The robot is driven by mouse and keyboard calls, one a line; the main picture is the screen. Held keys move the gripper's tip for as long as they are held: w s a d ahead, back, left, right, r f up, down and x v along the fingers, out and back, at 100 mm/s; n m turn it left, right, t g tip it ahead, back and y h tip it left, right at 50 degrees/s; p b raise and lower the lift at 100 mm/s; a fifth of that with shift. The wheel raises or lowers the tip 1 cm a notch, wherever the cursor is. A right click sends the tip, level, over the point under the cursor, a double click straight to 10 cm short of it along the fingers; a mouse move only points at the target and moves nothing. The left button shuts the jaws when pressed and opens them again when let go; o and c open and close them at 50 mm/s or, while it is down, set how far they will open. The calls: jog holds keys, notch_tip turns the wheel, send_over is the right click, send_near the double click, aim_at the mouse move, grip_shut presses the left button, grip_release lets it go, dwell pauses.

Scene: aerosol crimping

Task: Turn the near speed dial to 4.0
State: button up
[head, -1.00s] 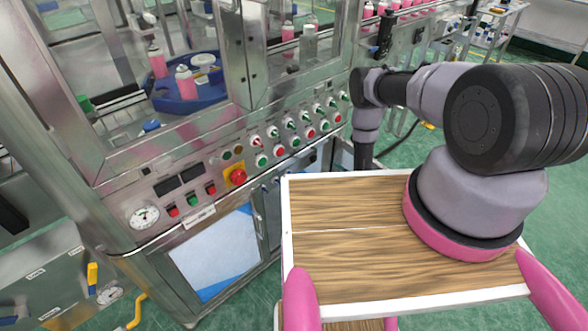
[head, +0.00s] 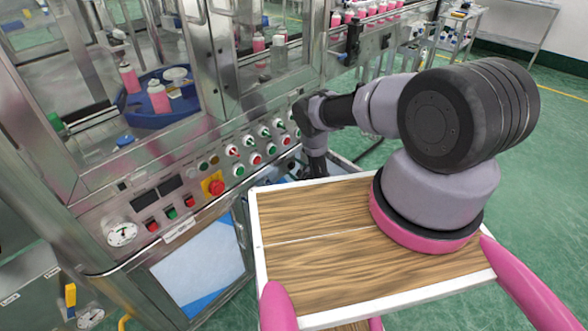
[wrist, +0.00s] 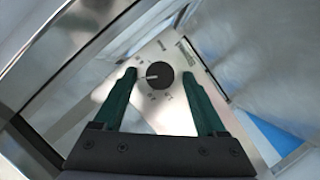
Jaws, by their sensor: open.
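The speed dial, a round black knob (wrist: 159,76) with a white pointer line, sits on a light metal plate in the wrist view. Its pointer faces left in that view. Small scale marks surround it, too small to read surely. My gripper (wrist: 159,74) is open, with one green finger on each side of the knob and gaps between fingers and knob. I cannot tell how far the fingertips stand from the plate. In the head view the dial does not show, and my arm's far end reaches down beside the machine's right part, its gripper hidden.
The machine's panel carries a red emergency button (head: 214,187), a pressure gauge (head: 121,234) and rows of coloured buttons and switches. A blue turntable (head: 150,110) with pink cans is behind glass. A metal frame edge (wrist: 70,60) runs close to my gripper's left. Green floor lies free at right.

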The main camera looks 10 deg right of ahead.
grip_shut()
dwell(0.3)
jog(key=shift+w+d+r+m+g+y, duration=0.15)
jog(key=shift+m+g+y, duration=0.2)
jog(key=shift+m, duration=0.35)
jog(key=shift+m+g+y, duration=0.55)
jog(key=shift+m+g, duration=0.2)
jog(key=shift+m, duration=0.55)
grip_release()
